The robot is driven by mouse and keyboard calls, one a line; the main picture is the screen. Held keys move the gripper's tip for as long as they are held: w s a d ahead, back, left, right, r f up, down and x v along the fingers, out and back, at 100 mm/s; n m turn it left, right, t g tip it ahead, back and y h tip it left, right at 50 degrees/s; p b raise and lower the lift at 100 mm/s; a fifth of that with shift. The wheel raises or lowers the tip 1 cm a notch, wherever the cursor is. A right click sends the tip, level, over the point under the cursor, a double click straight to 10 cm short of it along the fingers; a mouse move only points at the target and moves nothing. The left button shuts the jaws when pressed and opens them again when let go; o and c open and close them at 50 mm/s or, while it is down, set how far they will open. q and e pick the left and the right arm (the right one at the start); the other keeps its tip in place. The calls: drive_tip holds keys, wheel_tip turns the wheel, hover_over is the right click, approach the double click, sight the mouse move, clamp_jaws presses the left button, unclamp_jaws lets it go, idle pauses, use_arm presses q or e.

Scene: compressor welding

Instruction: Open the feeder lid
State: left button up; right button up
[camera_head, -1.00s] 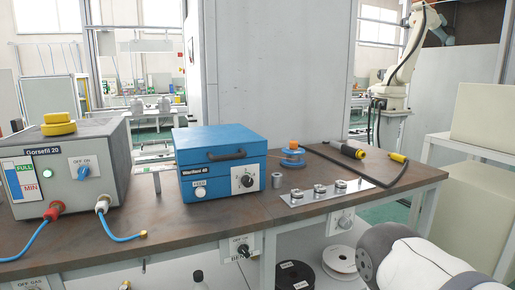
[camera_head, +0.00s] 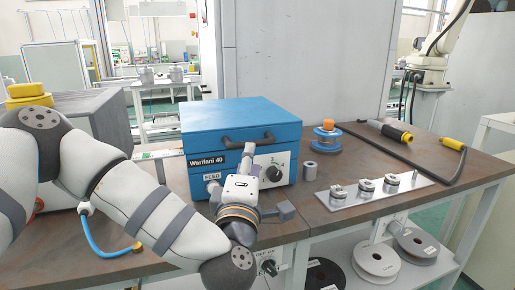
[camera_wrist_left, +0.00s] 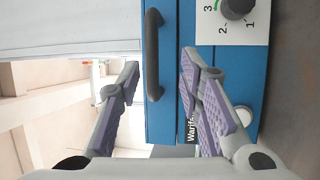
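The feeder (camera_head: 190,175) is a blue box labelled "Warifani 40", standing on the brown workbench. Its blue lid (camera_head: 240,112) is down, with a dark bar handle (camera_head: 248,141) on its front. My left gripper (camera_head: 247,158) is in front of the feeder, just below the handle in the head view. In the left wrist view my left gripper (camera_wrist_left: 160,65) is open, with its purple-padded fingers on either side of the handle (camera_wrist_left: 152,60). I cannot tell whether the fingers touch it. My right gripper is not in view.
A grey machine (camera_head: 95,115) with a yellow knob stands at left, partly behind my arm. Cable reels (camera_head: 377,256) sit below.

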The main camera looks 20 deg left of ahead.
use_arm(q)
drive_tip(key=x, duration=0.4)
drive_tip(key=r+x, duration=0.1)
drive_tip(key=x, duration=0.1)
drive_tip(key=shift+s, duration=0.1)
clamp_jaws()
